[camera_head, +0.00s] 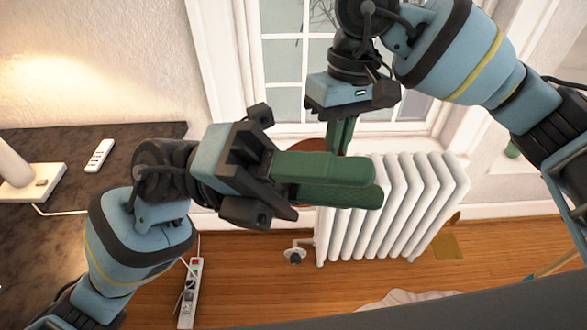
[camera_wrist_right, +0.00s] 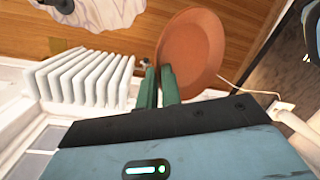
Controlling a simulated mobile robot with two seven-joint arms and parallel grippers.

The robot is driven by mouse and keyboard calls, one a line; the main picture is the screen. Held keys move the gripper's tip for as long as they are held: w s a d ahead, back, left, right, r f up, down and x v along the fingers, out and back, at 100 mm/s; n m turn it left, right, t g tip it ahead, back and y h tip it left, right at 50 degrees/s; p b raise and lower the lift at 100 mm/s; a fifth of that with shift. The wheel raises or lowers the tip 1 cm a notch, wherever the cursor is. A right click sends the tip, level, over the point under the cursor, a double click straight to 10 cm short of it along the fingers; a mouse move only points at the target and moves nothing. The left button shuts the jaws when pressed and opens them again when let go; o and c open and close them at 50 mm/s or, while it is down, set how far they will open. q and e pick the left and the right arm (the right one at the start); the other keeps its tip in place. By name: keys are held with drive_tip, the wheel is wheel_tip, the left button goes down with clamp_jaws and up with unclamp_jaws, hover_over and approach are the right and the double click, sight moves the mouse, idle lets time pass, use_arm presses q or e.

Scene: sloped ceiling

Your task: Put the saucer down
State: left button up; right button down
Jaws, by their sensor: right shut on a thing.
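The saucer is a round terracotta-brown dish (camera_wrist_right: 195,50) in the right wrist view. My right gripper (camera_wrist_right: 158,72) is shut on its rim, with the dish reaching out to the right of the fingers in that view. In the head view my right gripper (camera_head: 341,132) points down in front of the window, and only a brown sliver of the saucer (camera_head: 306,145) shows; the rest is hidden behind my left gripper. My left gripper (camera_head: 378,188) reaches across the middle of the head view, its green fingers together with nothing seen between them.
A white radiator (camera_head: 400,205) stands below the window. A dark table (camera_head: 95,175) at the left bears a lamp base (camera_head: 40,185) and a white remote (camera_head: 99,156); its middle is bare. A power strip (camera_head: 190,290) lies on the wooden floor.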

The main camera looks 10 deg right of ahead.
use_arm(q)
drive_tip(key=s+d+f+m+t+y, duration=0.1)
drive_tip(key=s+f+m+t+y, duration=0.2)
drive_tip(key=f+m+t+y, duration=0.45)
drive_tip(key=w+a+r+n+t+y, duration=0.4)
drive_tip(key=w+t+y, duration=0.2)
drive_tip(key=w+t, duration=0.2)
drive_tip(key=x, duration=1.2)
drive_tip(key=shift+f, duration=0.25)
clamp_jaws()
use_arm(e)
drive_tip(key=c, duration=1.5)
unclamp_jaws()
